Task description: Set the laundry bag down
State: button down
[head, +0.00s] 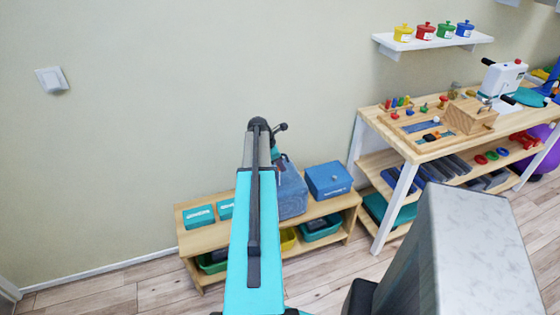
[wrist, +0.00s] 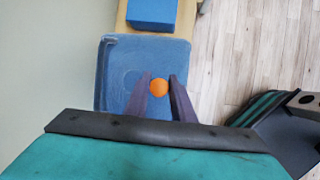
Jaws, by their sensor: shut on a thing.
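The blue laundry bag (head: 291,192) is a boxy, soft-looking shape at the low wooden bench, partly hidden behind my arm in the head view. In the wrist view the bag (wrist: 118,72) lies straight below my gripper (wrist: 160,82). An orange ball-shaped knob (wrist: 159,87) sits between the two dark fingers, which are shut on it; it appears to be the bag's grip. In the head view my arm hides most of the gripper. Whether the bag's underside touches the bench top cannot be told.
The low wooden bench (head: 332,208) holds a blue box (head: 328,180) right of the bag and teal boxes (head: 199,216) at its left end. Bins stand on its lower shelf. A taller wooden table (head: 440,150) with therapy items stands to the right. Floor (head: 140,295) is clear in front-left.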

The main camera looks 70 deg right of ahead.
jog(key=shift+d, duration=0.1)
jog(key=c, duration=1.5)
grip_release()
jog(key=shift+w+f, duration=0.1)
jog(key=shift+f, duration=0.15)
jog(key=shift+r, duration=0.2)
jog(key=shift+b+v, duration=1.05)
jog(key=shift+v, duration=4.9)
